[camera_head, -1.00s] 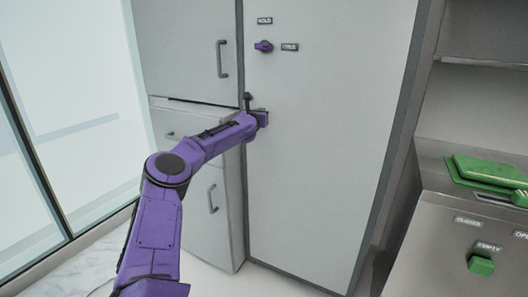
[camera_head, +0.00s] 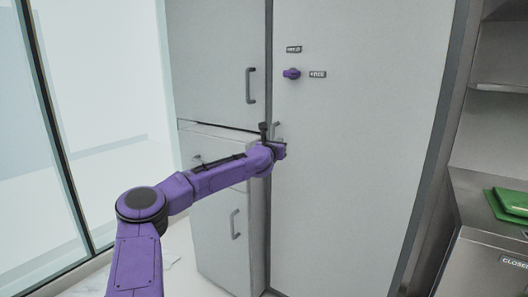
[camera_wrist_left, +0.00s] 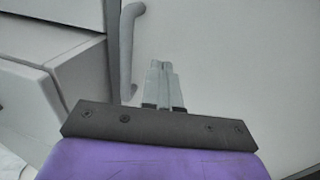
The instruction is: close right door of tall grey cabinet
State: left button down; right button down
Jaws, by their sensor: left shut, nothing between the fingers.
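The right door (camera_head: 360,150) of the tall grey cabinet is a large flat grey panel in the head view. It appears nearly flush; I cannot tell if a small gap remains at its left edge. Its handle (camera_wrist_left: 130,45) is a curved grey bar in the left wrist view, mostly hidden behind my arm in the head view. My left gripper (camera_head: 281,151) is shut and empty, just right of the handle, in front of the door's left edge. Its fingers (camera_wrist_left: 163,84) point at the door face; contact is unclear. My right gripper is not in view.
Left of the door are an upper grey door (camera_head: 215,60), a drawer (camera_head: 215,147) that seems to protrude, and a lower door (camera_head: 222,235). A purple knob (camera_head: 291,73) sits on the right door. A counter with a green object (camera_head: 510,203) stands at right.

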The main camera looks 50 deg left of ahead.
pick_arm(q)
jog(key=s+d+p, duration=0.1)
jog(key=s+d, duration=0.1)
jog(key=s, duration=0.4)
jog(key=shift+s, duration=0.2)
jog(key=shift+w+f, duration=0.1)
